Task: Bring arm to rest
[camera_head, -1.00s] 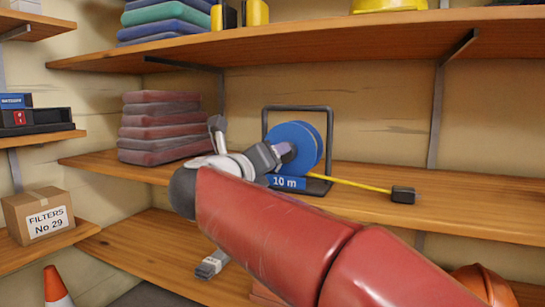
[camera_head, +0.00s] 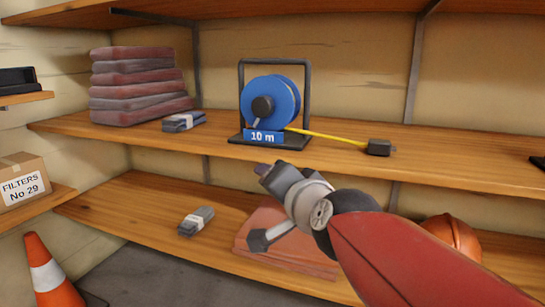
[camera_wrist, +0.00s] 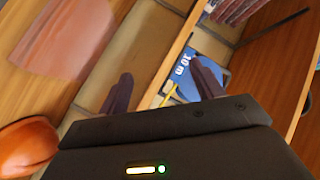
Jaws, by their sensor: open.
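My red arm reaches in from the lower right in the head view. My gripper (camera_head: 262,170) is in front of the shelves, a little below the front edge of the middle shelf, and points up and to the left. In the wrist view its two fingers (camera_wrist: 163,92) stand wide apart with nothing between them. It is open and empty. The blue cable reel (camera_head: 270,100) stands upright in its black frame on the middle shelf, behind and above my gripper and apart from it. The reel's "10 m" label also shows in the wrist view (camera_wrist: 183,64).
The middle shelf (camera_head: 460,160) holds folded red cloths (camera_head: 135,85), a small strapped bundle (camera_head: 184,121) and a black plug (camera_head: 380,147). The lower shelf holds another bundle (camera_head: 195,221), a reddish flat stack (camera_head: 285,240) and an orange helmet (camera_head: 453,236). An orange cone (camera_head: 50,275) stands lower left.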

